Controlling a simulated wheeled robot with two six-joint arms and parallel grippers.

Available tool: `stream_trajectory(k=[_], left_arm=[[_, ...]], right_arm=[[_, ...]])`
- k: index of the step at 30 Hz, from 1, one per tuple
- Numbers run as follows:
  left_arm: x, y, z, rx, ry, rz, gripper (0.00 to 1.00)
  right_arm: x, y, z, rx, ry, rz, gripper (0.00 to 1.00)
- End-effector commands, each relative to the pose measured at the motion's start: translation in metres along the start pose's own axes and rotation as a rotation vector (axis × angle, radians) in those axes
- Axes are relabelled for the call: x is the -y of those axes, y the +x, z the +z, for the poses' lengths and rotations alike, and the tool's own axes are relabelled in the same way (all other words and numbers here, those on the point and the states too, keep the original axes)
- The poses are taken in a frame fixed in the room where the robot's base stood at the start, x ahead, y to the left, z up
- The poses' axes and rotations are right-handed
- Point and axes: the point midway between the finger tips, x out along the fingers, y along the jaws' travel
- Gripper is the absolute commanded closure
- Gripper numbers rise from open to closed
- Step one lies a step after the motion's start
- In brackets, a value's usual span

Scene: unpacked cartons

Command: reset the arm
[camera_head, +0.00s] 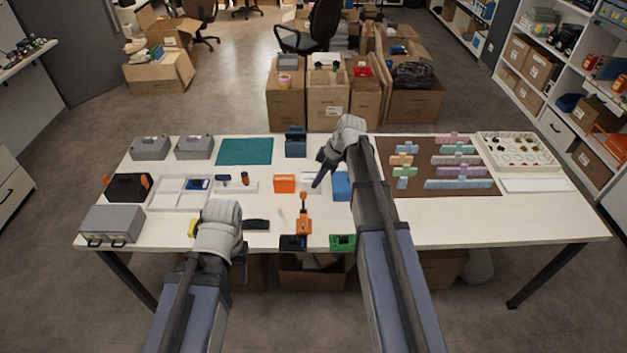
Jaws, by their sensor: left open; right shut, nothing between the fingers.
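My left arm reaches in from the bottom left, and its pale wrist hangs over the table's front edge. The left gripper (240,262) is mostly hidden by that wrist; a dark part shows just right of it, and it is open. My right arm reaches further over the middle of the table. Its gripper (321,172) points down and to the left, shut and empty, above the table between an orange box (285,183) and a blue box (342,186), partly hidden by the arm.
The white table (540,219) carries grey cases (112,223), a teal mat (245,151), an orange-handled tool (304,216), a green board (342,242), a brown mat (394,152) with coloured pieces and a parts tray (517,151). Cartons (287,95) stand behind. The front right tabletop is clear.

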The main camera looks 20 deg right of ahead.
Motion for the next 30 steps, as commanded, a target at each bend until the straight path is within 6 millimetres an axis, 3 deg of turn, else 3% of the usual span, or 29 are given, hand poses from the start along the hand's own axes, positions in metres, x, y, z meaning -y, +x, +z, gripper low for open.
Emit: stream_trajectory(k=[8,11,14,21,24,27,30], left_arm=[[0.0,-0.001,0.0,0.0,0.0,0.0,0.5],[0.0,0.001,0.0,0.0,0.0,0.0,0.5],[-0.001,0.007,0.0,0.0,0.0,0.0,0.5],[-0.003,0.026,-0.002,0.0,-0.001,0.0,0.5],[-0.003,0.032,-0.002,0.0,-0.001,0.0,0.5],[-0.004,0.037,-0.002,0.0,-0.001,0.0,0.5],[-0.004,0.039,-0.002,0.0,-0.001,0.0,0.5]], right_arm=[[0.0,-0.001,0.0,0.0,0.0,0.0,1.0],[0.009,0.003,-0.003,0.012,0.014,-0.006,1.0],[0.044,0.018,-0.013,0.06,0.076,-0.024,1.0],[0.177,0.059,-0.028,0.29,0.38,0.005,1.0],[0.22,0.066,-0.024,0.369,0.501,0.065,1.0],[0.252,0.07,-0.019,0.42,0.598,0.129,1.0],[0.271,0.07,-0.014,0.448,0.667,0.183,1.0]])
